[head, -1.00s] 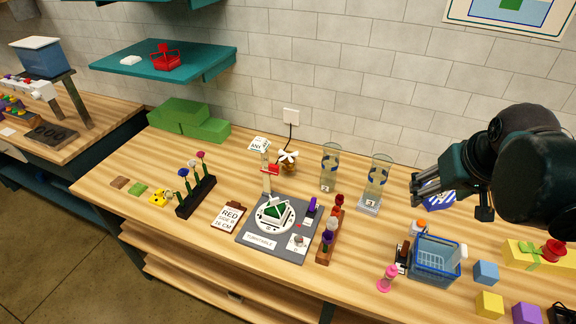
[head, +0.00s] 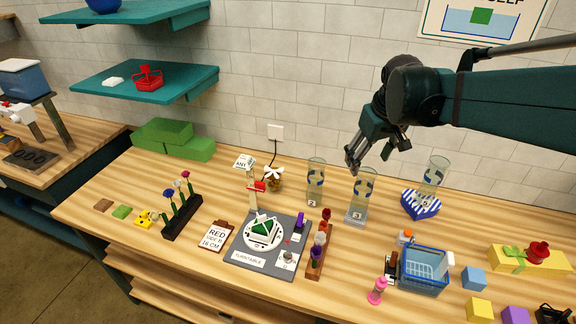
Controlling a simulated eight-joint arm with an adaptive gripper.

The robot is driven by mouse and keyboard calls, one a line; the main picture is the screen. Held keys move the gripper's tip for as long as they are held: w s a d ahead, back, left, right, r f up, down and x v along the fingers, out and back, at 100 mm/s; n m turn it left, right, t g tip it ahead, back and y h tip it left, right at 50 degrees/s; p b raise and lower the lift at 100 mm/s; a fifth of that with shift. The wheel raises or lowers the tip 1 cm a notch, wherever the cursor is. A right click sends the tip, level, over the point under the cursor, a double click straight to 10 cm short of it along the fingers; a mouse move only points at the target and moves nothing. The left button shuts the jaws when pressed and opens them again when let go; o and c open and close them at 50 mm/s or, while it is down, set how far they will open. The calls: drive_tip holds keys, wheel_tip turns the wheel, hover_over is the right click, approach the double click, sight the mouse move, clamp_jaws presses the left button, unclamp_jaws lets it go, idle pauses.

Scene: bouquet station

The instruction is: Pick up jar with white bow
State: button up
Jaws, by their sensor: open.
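The jar with the white bow (head: 274,179) stands near the back of the table, in front of the wall outlet. It is a small amber-brown jar with a white bow on top. My gripper (head: 370,162) is open and empty, pointing down and left. In the picture it is to the right of the jar, above and close to the clear cylinder marked 3 (head: 361,190). The jar stands apart from my gripper. The jar's lower left is close to the post with the red piece (head: 256,187).
A clear cylinder marked 2 (head: 316,182) stands between the jar and my gripper. The turntable (head: 246,258) lies in front of the jar. A third clear cylinder (head: 434,176) stands by a striped heart box (head: 421,205). A blue basket (head: 423,271) is at front right.

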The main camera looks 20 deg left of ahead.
drive_tip(key=w+a+f+n+g, duration=0.15)
drive_tip(key=w+a+f, duration=0.25)
drive_tip(key=w+a, duration=0.45)
drive_tip(key=n+g, duration=0.1)
drive_tip(key=n, duration=0.3)
hover_over(274, 172)
drive_tip(key=d, duration=0.9)
wheel_tip(274, 172, down, 12)
drive_tip(key=shift+n+g+h, duration=0.45)
drive_tip(key=shift+n+h, duration=0.15)
drive_tip(key=shift+n, duration=0.25)
drive_tip(key=a+f, duration=0.4)
drive_tip(key=a+f+p, duration=0.1)
drive_tip(key=a+f, duration=0.3)
drive_tip(key=a, duration=0.1)
drive_tip(key=shift+a+f, duration=0.1)
drive_tip(key=shift+f, duration=0.15)
drive_tip(key=shift+f, duration=0.1)
drive_tip(key=shift+f, duration=1.15)
drive_tip(key=shift+f, duration=0.15)
